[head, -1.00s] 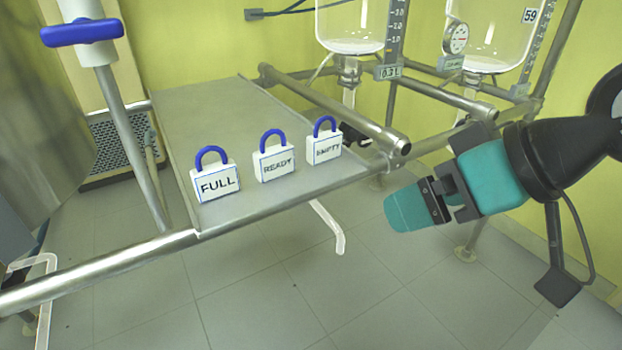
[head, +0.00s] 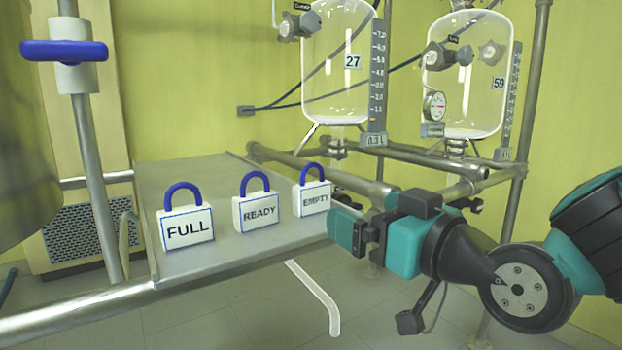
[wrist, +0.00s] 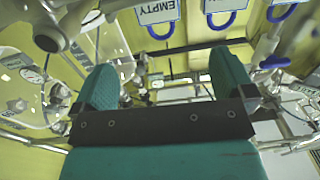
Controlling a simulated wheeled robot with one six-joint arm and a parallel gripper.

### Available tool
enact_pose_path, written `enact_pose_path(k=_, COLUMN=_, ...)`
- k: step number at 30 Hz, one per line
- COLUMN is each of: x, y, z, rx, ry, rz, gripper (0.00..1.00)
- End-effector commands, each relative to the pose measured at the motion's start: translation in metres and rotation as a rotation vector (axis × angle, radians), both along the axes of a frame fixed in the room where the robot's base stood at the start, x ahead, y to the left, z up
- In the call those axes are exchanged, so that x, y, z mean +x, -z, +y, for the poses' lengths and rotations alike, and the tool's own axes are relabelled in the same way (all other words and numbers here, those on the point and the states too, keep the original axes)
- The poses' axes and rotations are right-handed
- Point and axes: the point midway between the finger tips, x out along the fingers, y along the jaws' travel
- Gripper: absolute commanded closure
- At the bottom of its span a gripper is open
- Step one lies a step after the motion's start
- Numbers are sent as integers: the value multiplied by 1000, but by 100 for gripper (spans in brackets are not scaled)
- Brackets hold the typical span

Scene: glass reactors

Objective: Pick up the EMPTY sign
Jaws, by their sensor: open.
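The EMPTY sign (head: 312,200) is a white block with a blue loop handle, upright at the right end of a row on the metal shelf (head: 215,258). In the wrist view the EMPTY sign (wrist: 158,12) shows upside down at the top edge, partly cut off, beyond my fingers. My gripper (head: 345,231) is just right of the sign and slightly lower in the head view, apart from it as far as I can tell. In the wrist view my gripper (wrist: 165,85) has its two teal fingers spread with nothing between them.
The READY sign (head: 257,212) and the FULL sign (head: 187,231) stand left of the EMPTY sign. Glass reactors (head: 338,60) (head: 468,85) and metal pipes (head: 370,188) are behind. The shelf behind the signs is bare.

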Motion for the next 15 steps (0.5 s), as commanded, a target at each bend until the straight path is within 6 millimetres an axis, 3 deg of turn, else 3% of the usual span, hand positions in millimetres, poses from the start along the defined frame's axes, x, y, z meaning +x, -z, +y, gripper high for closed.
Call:
enact_pose_path(k=1, x=4, y=-7, z=3, rx=-2, ry=1, rz=8, gripper=0)
enact_pose_path(k=15, x=41, y=-5, z=29, rx=0, ry=2, rz=7, gripper=0)
